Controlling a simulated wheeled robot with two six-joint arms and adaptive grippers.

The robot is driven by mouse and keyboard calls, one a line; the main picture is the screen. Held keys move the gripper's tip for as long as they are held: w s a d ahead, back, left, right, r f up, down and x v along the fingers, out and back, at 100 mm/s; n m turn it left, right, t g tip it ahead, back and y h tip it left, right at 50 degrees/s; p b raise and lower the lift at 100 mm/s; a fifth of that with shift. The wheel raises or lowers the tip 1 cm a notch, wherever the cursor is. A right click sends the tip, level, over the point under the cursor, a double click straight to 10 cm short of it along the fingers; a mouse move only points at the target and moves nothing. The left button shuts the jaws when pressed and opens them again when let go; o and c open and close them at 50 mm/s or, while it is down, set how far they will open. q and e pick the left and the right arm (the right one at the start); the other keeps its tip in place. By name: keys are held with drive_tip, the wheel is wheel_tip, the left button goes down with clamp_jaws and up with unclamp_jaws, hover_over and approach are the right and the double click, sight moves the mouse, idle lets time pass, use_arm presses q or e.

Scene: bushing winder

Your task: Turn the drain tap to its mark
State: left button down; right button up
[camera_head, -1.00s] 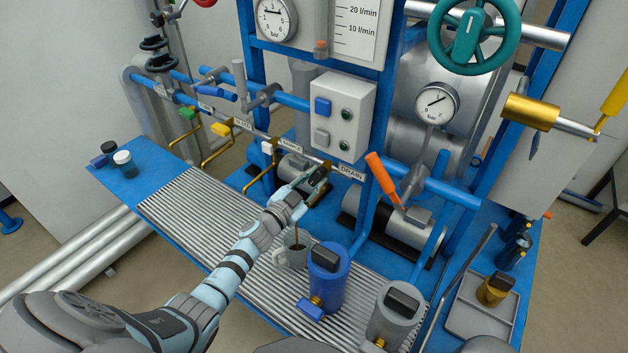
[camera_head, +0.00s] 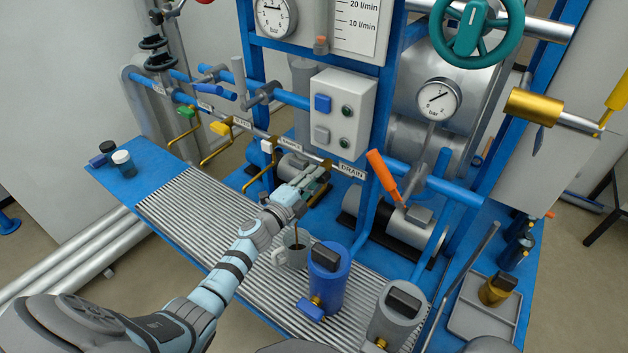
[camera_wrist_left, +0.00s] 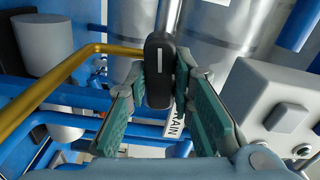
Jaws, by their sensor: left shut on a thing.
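The drain tap's black handle with a white line (camera_wrist_left: 159,70) shows upright between my left gripper's fingers in the left wrist view. My left gripper (camera_wrist_left: 162,85) is shut on this handle, with a green-padded finger on either side. In the head view my left gripper (camera_head: 316,180) is at the lower pipe, just left of the white DRAIN label (camera_head: 351,171), and its fingers mostly cover the tap. Part of the label (camera_wrist_left: 178,122) shows behind the fingers in the wrist view. I cannot make out the mark. My right gripper is not in view.
A grey mug (camera_head: 291,252) and a blue canister (camera_head: 327,277) stand close to my left forearm on the ribbed grating (camera_head: 195,215). A grey switch box (camera_head: 343,110) is above the tap. A brass pipe (camera_wrist_left: 50,85) runs beside the gripper. An orange lever (camera_head: 383,174) is to the right.

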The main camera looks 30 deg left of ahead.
use_arm(q)
drive_tip(key=shift+m, duration=1.1)
drive_tip(key=shift+f, duration=0.1)
drive_tip(key=c, duration=1.4)
unclamp_jaws()
drive_tip(key=s+a, duration=0.1)
drive_tip(key=s, duration=1.1)
drive_tip(key=shift+a, duration=0.3)
